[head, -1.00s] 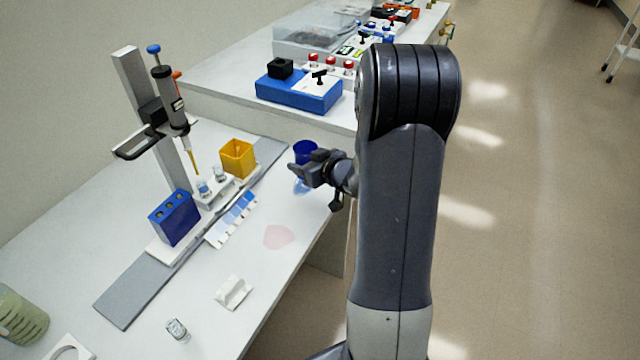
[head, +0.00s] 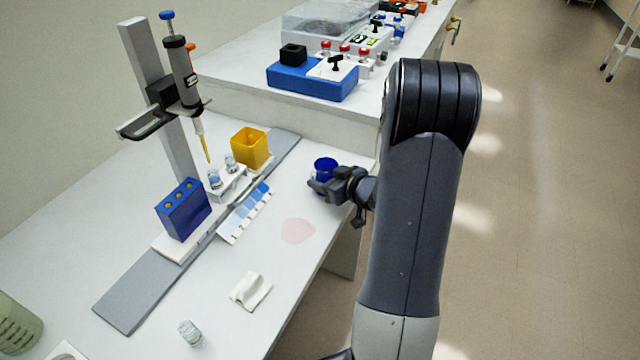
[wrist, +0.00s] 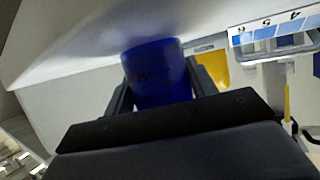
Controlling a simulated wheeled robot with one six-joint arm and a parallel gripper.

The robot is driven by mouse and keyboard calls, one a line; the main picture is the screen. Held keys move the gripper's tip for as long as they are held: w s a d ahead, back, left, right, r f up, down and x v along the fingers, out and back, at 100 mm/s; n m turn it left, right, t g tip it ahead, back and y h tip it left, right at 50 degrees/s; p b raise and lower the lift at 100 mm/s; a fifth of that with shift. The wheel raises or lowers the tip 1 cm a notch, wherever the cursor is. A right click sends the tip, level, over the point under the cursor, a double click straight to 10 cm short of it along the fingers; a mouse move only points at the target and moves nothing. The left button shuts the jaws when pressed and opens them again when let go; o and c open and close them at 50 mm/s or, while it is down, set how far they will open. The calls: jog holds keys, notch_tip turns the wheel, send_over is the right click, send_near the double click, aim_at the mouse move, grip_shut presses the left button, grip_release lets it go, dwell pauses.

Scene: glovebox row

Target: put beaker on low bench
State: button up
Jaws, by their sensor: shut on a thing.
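The beaker is a small blue cup (head: 325,168), upright at the right side of the low bench (head: 330,222). My gripper (head: 322,184) is shut on it from the near right side. In the wrist view the blue beaker (wrist: 158,75) sits between the two dark fingers (wrist: 160,88). Its lower part is hidden by the gripper in the head view. The beaker is at or very near the white bench top; I cannot tell whether its base touches.
A yellow box (head: 249,148), a blue tube block (head: 183,209) and a pipette stand (head: 160,100) are to the left. A colour strip card (head: 245,213) and a pink stain (head: 297,231) lie nearby. The higher bench (head: 235,85) rises behind. Bench surface around the stain is clear.

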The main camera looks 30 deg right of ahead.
jog(key=shift+f, duration=0.1)
jog(key=o, duration=1)
